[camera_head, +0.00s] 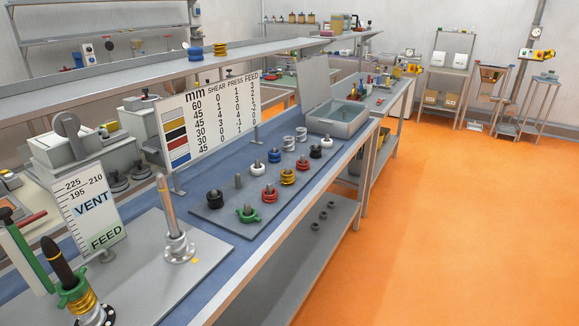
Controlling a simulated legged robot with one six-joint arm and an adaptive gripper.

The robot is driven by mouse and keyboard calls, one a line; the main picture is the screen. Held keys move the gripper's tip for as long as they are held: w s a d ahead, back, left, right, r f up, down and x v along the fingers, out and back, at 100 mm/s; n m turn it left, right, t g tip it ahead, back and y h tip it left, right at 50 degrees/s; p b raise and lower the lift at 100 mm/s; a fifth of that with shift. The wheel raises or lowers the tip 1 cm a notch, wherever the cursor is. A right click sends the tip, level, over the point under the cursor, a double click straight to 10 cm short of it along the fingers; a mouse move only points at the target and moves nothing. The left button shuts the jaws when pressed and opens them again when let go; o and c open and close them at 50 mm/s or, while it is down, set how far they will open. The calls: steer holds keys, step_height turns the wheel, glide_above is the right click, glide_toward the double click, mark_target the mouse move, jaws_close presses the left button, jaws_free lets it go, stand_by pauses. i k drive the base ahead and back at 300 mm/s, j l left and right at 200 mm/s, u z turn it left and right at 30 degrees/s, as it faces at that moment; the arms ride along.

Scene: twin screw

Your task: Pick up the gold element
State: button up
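A gold element (288,176) sits on a peg of the grey board on the blue bench top, among other coloured elements. More gold pieces (86,303) are stacked low on the dark-tipped shaft at the lower left, under a green piece (73,290). A gold ring (221,49) lies on the raised shelf. My gripper is not in view.
Red (269,193), black (214,199), green (248,213), blue and white elements stand around the gold one. A bare metal shaft (167,205) rises to the left. A sign board (208,115) and an open metal box (338,122) stand behind. The orange floor at right is clear.

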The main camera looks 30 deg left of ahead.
mark_target(287, 180)
steer(key=i+l+u, duration=0.2)
steer(key=i, duration=1.2)
steer(key=i+u, duration=1.15)
steer(key=u, duration=0.25)
steer(key=i+u, duration=0.15)
steer(key=u, duration=0.3)
steer(key=i+u, duration=0.2)
steer(key=u, duration=0.25)
steer(key=i+l+u, duration=0.15)
steer(key=u, duration=0.3)
